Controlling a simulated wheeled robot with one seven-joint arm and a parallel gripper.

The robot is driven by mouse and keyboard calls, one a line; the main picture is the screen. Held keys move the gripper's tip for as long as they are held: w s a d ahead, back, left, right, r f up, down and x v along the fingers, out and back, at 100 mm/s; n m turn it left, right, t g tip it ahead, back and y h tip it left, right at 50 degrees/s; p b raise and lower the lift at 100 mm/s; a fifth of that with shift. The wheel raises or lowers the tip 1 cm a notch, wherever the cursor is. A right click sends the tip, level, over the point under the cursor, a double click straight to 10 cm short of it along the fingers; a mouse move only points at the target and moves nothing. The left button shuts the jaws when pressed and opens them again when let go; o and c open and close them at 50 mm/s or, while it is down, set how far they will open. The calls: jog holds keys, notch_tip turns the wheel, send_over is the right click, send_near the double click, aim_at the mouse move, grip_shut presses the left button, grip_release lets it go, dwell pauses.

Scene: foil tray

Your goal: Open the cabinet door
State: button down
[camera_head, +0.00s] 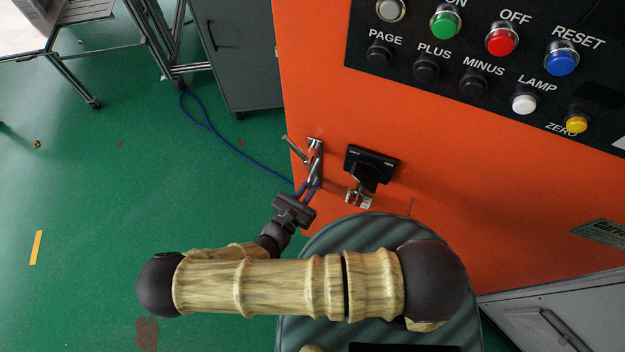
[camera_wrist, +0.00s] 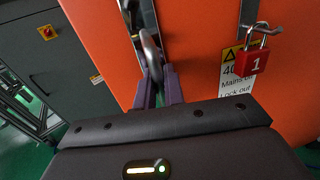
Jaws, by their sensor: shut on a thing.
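The orange cabinet (camera_head: 440,190) fills the right of the head view, with its front also in the wrist view (camera_wrist: 205,45). Its metal door handle (camera_head: 314,165) sits near the left edge of the orange front. In the wrist view the handle (camera_wrist: 152,50) runs down between my finger pads. My gripper (camera_head: 306,186) is shut on the handle; its two purplish fingers (camera_wrist: 159,88) show on either side of it. The fingers partly hide the handle's lower end. I cannot tell whether the door stands slightly away from its frame.
A black rotary switch (camera_head: 370,166) is right of the handle. A red padlock (camera_wrist: 248,62) hangs beside a warning label (camera_wrist: 234,80). Buttons line the black panel (camera_head: 490,60). A grey cabinet (camera_head: 240,50) and blue cable (camera_head: 228,140) are behind. Green floor (camera_head: 110,190) is open at left.

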jog(key=shift+s, duration=0.1)
dwell(0.3)
jog(key=c, duration=1.6)
grip_release()
jog(key=shift+o, duration=0.2)
jog(key=b+v, duration=0.5)
jog(key=v, duration=1.2)
jog(key=shift+a, duration=0.15)
jog(key=shift+f, duration=0.15)
